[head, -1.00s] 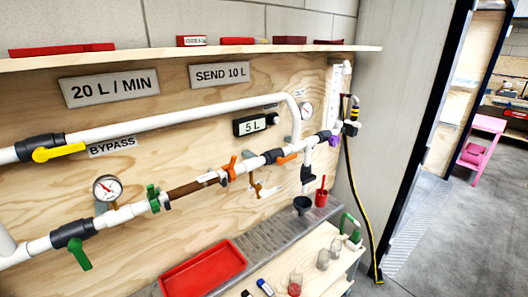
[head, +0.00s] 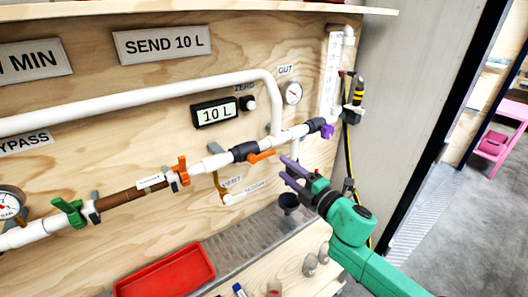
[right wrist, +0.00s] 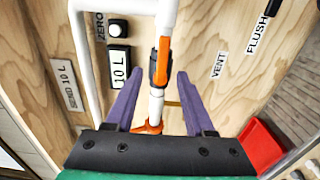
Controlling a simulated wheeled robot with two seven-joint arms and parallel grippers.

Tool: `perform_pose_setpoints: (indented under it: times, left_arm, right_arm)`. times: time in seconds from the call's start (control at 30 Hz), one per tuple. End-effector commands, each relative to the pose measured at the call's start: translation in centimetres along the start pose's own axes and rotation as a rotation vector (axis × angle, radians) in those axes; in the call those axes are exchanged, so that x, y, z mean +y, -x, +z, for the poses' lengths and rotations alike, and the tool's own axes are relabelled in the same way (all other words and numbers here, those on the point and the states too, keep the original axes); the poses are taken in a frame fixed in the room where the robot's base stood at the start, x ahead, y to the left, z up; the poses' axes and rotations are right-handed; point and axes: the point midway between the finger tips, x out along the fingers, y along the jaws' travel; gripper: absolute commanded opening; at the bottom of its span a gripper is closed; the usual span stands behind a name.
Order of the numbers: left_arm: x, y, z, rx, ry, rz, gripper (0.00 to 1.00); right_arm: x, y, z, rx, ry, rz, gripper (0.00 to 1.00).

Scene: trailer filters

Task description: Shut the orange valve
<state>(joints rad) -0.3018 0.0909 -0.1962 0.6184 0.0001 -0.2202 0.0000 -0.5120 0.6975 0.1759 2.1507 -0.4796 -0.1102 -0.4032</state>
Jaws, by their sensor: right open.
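The orange valve has a dark body on the white pipe and an orange lever (head: 262,155) lying roughly along the pipe. In the right wrist view the orange lever (right wrist: 164,50) shows beside the dark body, ahead of and between the fingertips. My right gripper (head: 285,168) is open and empty, just right of and below the lever in the head view, apart from it. Its two purple fingers also show in the right wrist view (right wrist: 159,76), on either side of the pipe's line. The display (head: 214,113) above reads 10 L. My left gripper is not in view.
An orange clamp (head: 183,170) and a green clamp (head: 70,212) sit on the pipe to the left. A purple valve handle (head: 328,131) is to the right. A black funnel (head: 288,202) and red tray (head: 165,274) are below. A thin vent pipe hangs under the main pipe.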

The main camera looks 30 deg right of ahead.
Motion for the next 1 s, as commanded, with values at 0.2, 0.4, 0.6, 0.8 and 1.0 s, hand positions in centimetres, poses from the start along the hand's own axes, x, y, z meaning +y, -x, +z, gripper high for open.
perform_pose_setpoints:
  times: [0.2,0.4,0.6,0.8,1.0]
  left_arm:
    - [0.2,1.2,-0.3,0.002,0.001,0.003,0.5]
    - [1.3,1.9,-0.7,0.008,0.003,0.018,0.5]
    - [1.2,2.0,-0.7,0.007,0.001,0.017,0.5]
    - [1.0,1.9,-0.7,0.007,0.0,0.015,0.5]
    - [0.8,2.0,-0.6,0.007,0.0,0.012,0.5]
  right_arm:
    - [0.5,-4.7,0.1,-0.003,0.001,0.003,0.54]
    - [0.2,-8.2,0.1,-0.004,-0.002,0.001,0.54]
    - [0.0,-9.5,0.1,-0.002,-0.001,-0.002,0.54]
    - [-0.1,-9.5,0.1,-0.002,-0.001,-0.002,0.46]
    - [-0.1,-9.4,0.1,-0.001,-0.001,-0.002,0.0]
